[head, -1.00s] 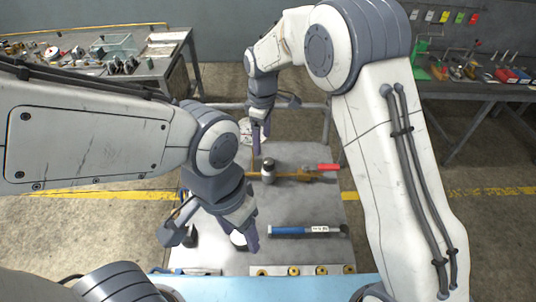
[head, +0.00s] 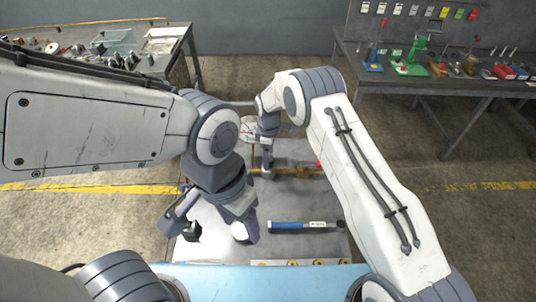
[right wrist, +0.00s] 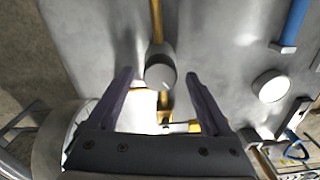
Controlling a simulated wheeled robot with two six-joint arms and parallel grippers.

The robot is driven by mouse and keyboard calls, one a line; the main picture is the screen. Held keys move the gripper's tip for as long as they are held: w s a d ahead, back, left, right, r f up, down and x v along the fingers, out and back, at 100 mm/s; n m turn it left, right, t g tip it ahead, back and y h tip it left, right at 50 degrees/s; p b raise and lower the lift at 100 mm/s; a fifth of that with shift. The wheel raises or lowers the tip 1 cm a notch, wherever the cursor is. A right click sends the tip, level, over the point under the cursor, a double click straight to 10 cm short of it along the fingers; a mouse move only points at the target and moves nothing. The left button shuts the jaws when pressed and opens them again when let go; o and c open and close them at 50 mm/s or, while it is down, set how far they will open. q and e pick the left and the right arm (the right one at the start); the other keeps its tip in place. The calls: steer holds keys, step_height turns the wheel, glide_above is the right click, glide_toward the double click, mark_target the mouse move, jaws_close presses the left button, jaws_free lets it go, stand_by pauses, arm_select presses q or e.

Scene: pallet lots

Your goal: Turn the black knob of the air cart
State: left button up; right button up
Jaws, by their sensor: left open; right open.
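In the head view, my right gripper (head: 267,158) is over the cart (head: 285,205) and mostly hides the knob. My left gripper (head: 212,226) is open and empty above the cart's left side.
A blue-handled tool (head: 300,226) lies on the cart. A red handle (head: 318,165) is partly hidden by my right arm. A round white-faced gauge (head: 246,128) is at the cart's far left. Cluttered benches (head: 160,65) stand behind on both sides.

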steer(key=shift+f, duration=0.4)
jaws_close()
steer(key=shift+f+b, duration=0.15)
steer(key=shift+b, duration=0.25)
steer(key=shift+m+b, duration=0.4)
steer(key=shift+m, duration=0.2)
steer(key=shift+r, duration=0.2)
jaws_free()
